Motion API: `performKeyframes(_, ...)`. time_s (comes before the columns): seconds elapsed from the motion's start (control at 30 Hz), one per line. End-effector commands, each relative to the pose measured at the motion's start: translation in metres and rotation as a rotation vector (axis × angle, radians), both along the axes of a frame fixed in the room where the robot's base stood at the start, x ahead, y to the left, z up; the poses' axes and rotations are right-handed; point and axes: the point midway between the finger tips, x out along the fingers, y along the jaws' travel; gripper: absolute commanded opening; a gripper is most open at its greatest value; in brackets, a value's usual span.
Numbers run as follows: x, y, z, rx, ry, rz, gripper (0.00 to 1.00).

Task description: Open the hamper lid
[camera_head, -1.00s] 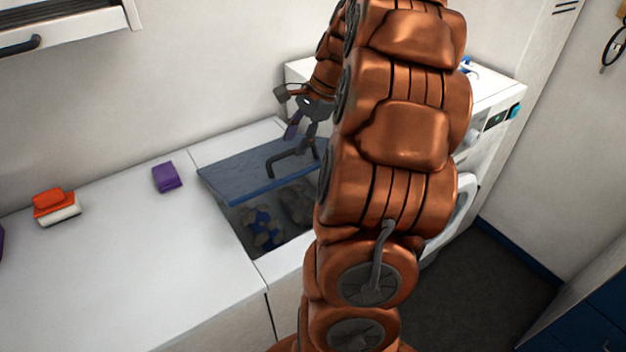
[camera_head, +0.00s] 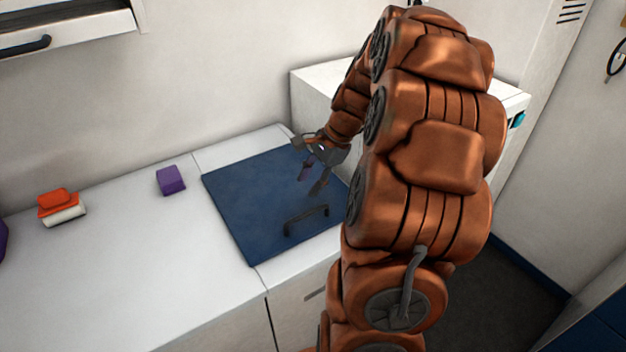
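The hamper lid (camera_head: 250,205) is a flat blue panel set in the white counter, and it lies closed over the hamper opening. Its dark bar handle (camera_head: 306,219) stands near the front edge. My gripper (camera_head: 313,180) hangs above the back right part of the lid, behind the handle and apart from it. Its fingers are spread with nothing between them. The hamper's inside is hidden by the lid. My copper-coloured arm covers the lid's right edge.
A purple block (camera_head: 170,181) sits on the white counter (camera_head: 130,265) left of the lid. An orange and white brush-like item (camera_head: 61,207) lies farther left. A white machine (camera_head: 318,95) stands behind my arm at the right. The wall is close behind the counter.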

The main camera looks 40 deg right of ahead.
Motion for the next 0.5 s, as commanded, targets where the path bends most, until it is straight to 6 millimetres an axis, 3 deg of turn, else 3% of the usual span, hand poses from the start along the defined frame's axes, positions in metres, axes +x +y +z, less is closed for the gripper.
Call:
performKeyframes(0.37,0.0,0.002,0.0,-0.001,0.0,0.005,0.39)
performKeyframes(0.5,-0.002,0.025,0.005,-0.02,0.001,0.092,0.39)
